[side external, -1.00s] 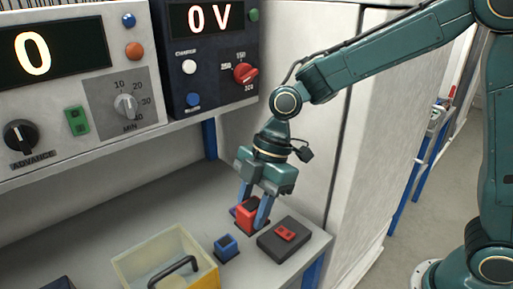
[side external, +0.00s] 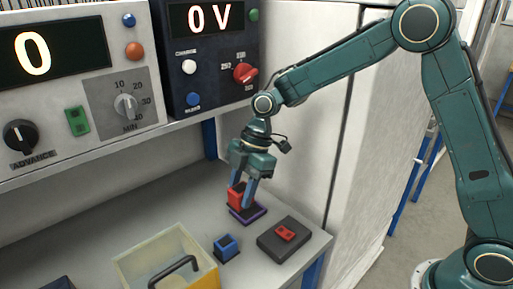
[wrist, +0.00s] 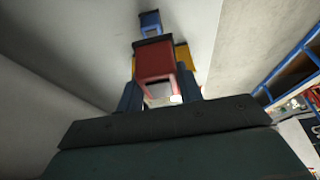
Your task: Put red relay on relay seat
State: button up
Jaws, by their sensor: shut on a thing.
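The red relay (side external: 235,197) is a small upright red block, gripped between the blue fingers of my gripper (side external: 243,199). The relay also shows in the wrist view (wrist: 156,64), between the fingers. A flat dark pad with a purple edge (side external: 249,215), which looks like the relay seat, lies on the bench just below and to the right of the relay. The relay appears over the pad's back left part. I cannot tell whether it touches the pad. One finger partly covers the relay in the side view.
A small blue open block (side external: 227,247) on a dark base stands in front of the pad. A dark box with a red switch (side external: 287,235) is to the right, near the bench edge. A yellow-and-clear bin (side external: 136,268) with a black handle is front left. Instrument panels (side external: 207,60) rise behind.

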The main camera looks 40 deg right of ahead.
jog(key=w+d+f, duration=0.8)
jog(key=d, duration=0.1)
jog(key=shift+w+d, duration=0.2)
jog(key=shift+w, duration=0.15)
jog(key=shift+f, duration=0.3)
jog(key=shift+f, duration=3)
jog(key=o, duration=1.1)
